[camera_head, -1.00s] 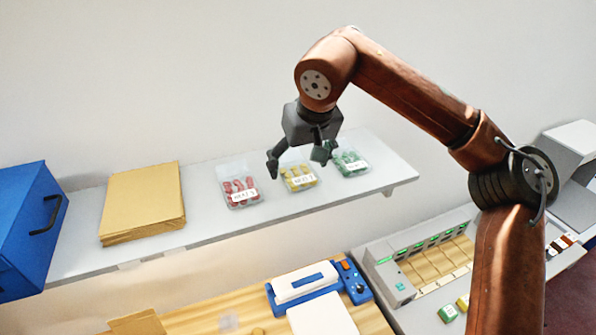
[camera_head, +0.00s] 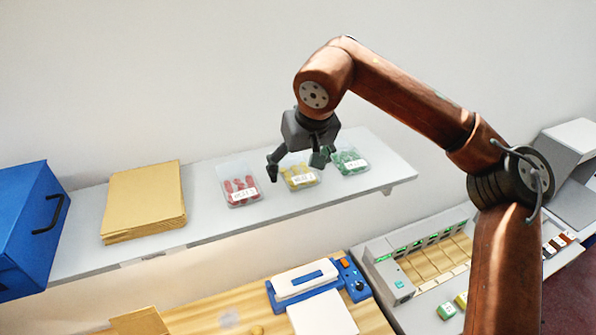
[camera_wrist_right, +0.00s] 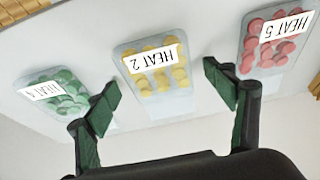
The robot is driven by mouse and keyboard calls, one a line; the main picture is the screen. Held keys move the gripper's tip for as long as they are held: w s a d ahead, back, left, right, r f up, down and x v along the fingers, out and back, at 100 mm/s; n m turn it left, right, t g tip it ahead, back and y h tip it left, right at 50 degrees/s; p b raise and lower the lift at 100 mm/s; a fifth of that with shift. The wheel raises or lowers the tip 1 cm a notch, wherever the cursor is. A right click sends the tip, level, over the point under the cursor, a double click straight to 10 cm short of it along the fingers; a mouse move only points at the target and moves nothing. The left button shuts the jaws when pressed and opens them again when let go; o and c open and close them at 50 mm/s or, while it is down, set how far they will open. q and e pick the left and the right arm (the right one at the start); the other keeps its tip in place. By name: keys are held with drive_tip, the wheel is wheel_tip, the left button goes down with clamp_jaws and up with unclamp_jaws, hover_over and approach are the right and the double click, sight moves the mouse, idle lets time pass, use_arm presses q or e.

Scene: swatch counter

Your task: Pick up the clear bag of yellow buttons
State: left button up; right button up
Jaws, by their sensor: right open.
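The clear bag of yellow buttons (camera_head: 300,178) lies on the grey shelf, between a bag of red buttons and a bag of green ones. In the right wrist view the yellow bag (camera_wrist_right: 152,83) carries a white label reading HEAT 2. My right gripper (camera_head: 296,164) is open and empty, just above the yellow bag and partly hiding its upper end. In the right wrist view its fingertips (camera_wrist_right: 163,92) show spread to either side of the yellow bag, apart from it. My left gripper is not in view.
The red bag (camera_head: 240,190) is left of the yellow one and the green bag (camera_head: 348,161) right of it, both close. Brown envelopes (camera_head: 145,200) and a blue box (camera_head: 30,230) stand farther left on the shelf (camera_head: 205,228). A blue and white sealer (camera_head: 305,282) sits below.

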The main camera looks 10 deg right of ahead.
drive_tip(key=c, duration=1.2)
drive_tip(key=shift+c, duration=0.2)
